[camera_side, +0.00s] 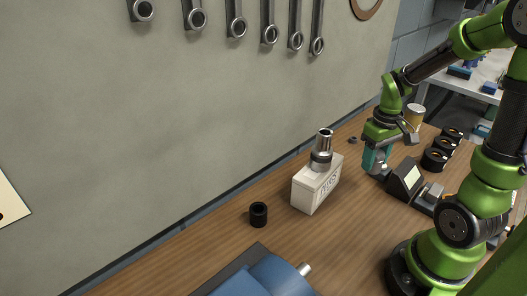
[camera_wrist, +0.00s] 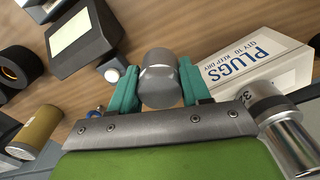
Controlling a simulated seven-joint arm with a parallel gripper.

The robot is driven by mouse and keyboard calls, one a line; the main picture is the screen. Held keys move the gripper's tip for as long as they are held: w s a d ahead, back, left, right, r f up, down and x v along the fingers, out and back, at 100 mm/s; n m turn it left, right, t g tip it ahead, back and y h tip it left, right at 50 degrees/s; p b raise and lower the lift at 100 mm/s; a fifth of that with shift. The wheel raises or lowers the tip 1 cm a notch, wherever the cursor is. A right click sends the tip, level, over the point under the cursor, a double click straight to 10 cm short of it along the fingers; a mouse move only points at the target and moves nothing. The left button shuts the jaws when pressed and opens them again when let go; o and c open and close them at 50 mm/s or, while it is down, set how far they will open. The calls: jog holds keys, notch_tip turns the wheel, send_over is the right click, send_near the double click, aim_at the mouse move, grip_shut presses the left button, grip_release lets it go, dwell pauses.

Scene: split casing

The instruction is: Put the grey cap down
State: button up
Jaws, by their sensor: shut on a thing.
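The grey cap (camera_wrist: 160,78) is a short, smooth grey cylinder, held between the teal fingers of my gripper (camera_wrist: 159,88) in the wrist view. One finger presses on each side of it, and the wood of the table shows beyond. In the side view my gripper (camera_side: 375,160) points down over the table, between the white plugs box and the dark stand. The cap cannot be made out there behind the fingers. The exact gap between cap and table is hard to tell.
A white plugs box (camera_side: 317,188) stands left of my gripper, with a shiny metal socket (camera_side: 322,147) on top. A dark stand with a pale panel (camera_side: 411,177) is close on the right, with black rings (camera_side: 436,159) beyond. A black cylinder (camera_side: 258,214) stands nearer the camera.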

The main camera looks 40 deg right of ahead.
jog(key=r+m, duration=0.1)
jog(key=a+r+m, duration=0.1)
jog(key=m, duration=0.1)
jog(key=shift+s+a+r, duration=0.1)
jog(key=shift+s+a, duration=0.15)
jog(key=shift+s, duration=0.15)
jog(key=w+a+n, duration=0.2)
jog(key=w+a, duration=0.4)
jog(key=a, duration=0.5)
jog(key=w+a+r+n, duration=0.1)
jog(key=w+a, duration=0.4)
jog(key=a, duration=0.7)
jog(key=w+a+n, duration=0.2)
jog(key=w+a, duration=0.4)
jog(key=a, duration=0.5)
jog(key=a+f+n, duration=0.2)
jog(key=a+n, duration=0.1)
jog(key=a, duration=1.1)
jog(key=f, duration=0.9)
jog(key=shift+s+a+f, duration=0.1)
jog(key=shift+a+f, duration=0.1)
jog(key=shift+f, duration=0.1)
